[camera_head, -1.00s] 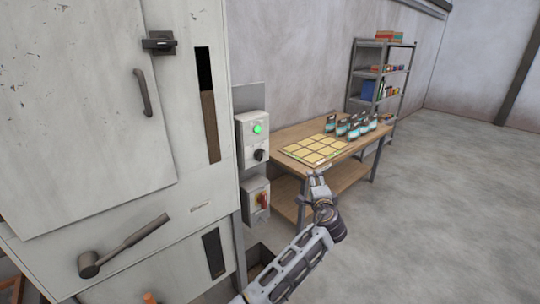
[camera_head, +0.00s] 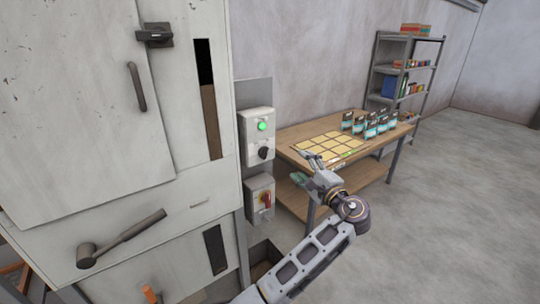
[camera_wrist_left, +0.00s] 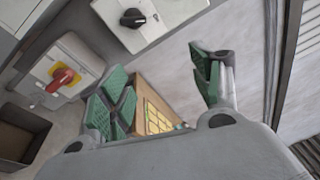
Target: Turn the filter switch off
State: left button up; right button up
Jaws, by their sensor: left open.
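Two grey switch boxes are on a panel at the right side of the pale machine cabinet. The upper box (camera_head: 256,137) has a lit green lamp (camera_head: 262,126) and a black rotary knob (camera_head: 263,153), which also shows in the left wrist view (camera_wrist_left: 132,17). The lower box (camera_head: 259,198) has a red rotary handle on a yellow plate (camera_head: 266,200), also in the left wrist view (camera_wrist_left: 63,77). I cannot read which is the filter switch. My left gripper (camera_head: 305,168) is open and empty, right of the boxes and apart from both. My right gripper is not in view.
A wooden table (camera_head: 290,133) with yellow squares and several standing bags is behind my left gripper. A metal shelf (camera_head: 405,38) stands further back. The cabinet (camera_head: 85,110) fills the left side, with a lever (camera_head: 120,240) on its front. Floor at right is clear.

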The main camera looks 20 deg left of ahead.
aim_at(266, 154)
pick_arm(q)
jog(key=s+a+g+y, duration=0.1)
jog(key=s+a+f+g, duration=0.1)
jog(key=s, duration=0.1)
jog(key=shift+a+m+g+y, duration=0.3)
jog(key=shift+a+m+y, duration=0.1)
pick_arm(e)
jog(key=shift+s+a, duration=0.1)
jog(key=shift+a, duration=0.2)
pick_arm(q)
jog(key=shift+r, duration=0.1)
jog(key=shift+a, duration=0.1)
jog(key=p+x, duration=0.3)
jog(key=x, duration=0.9)
jog(key=shift+x, duration=0.85)
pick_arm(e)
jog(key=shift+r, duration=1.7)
